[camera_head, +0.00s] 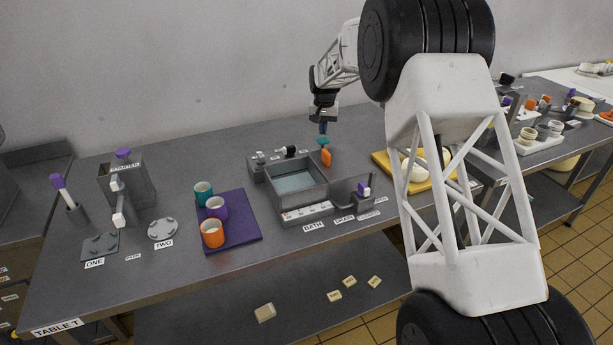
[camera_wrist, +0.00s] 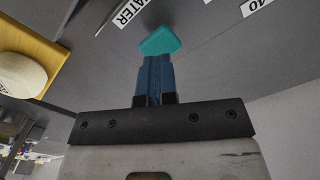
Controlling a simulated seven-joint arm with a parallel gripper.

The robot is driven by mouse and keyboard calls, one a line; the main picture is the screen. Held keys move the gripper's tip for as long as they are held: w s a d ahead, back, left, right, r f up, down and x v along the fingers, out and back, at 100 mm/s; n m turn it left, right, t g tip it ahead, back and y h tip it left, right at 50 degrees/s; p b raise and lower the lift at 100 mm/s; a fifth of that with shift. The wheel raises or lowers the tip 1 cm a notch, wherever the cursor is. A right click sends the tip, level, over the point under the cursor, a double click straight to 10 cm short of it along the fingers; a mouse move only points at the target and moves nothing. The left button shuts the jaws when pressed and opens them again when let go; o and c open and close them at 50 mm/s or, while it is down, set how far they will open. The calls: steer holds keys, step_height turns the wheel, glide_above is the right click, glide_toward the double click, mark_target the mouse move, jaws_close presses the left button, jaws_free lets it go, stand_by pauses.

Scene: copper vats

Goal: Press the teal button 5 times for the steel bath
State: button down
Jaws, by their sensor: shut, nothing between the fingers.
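The steel bath (camera_head: 302,202) is a grey rectangular basin on the middle of the table, with pale liquid inside. The teal button (camera_head: 322,141) is at its back right corner, beside an orange part (camera_head: 326,158). My gripper (camera_head: 323,131) is shut and empty, pointing down right above the teal button. In the wrist view the blue fingers (camera_wrist: 155,62) meet the edge of the teal button (camera_wrist: 160,41) and hide part of it. I cannot tell whether they touch it or whether it is pressed in.
A purple mat (camera_head: 247,238) with several cups lies left of the bath. A yellow board (camera_head: 383,158) with a pale bowl (camera_head: 412,170) lies right, partly behind my arm. A grey box (camera_head: 140,182) stands far left. A WATER label (camera_wrist: 131,9) lies by the button.

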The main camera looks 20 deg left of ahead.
mark_target(323, 139)
steer(key=shift+f, duration=2)
steer(key=shift+r, duration=2)
steer(key=shift+r, duration=3)
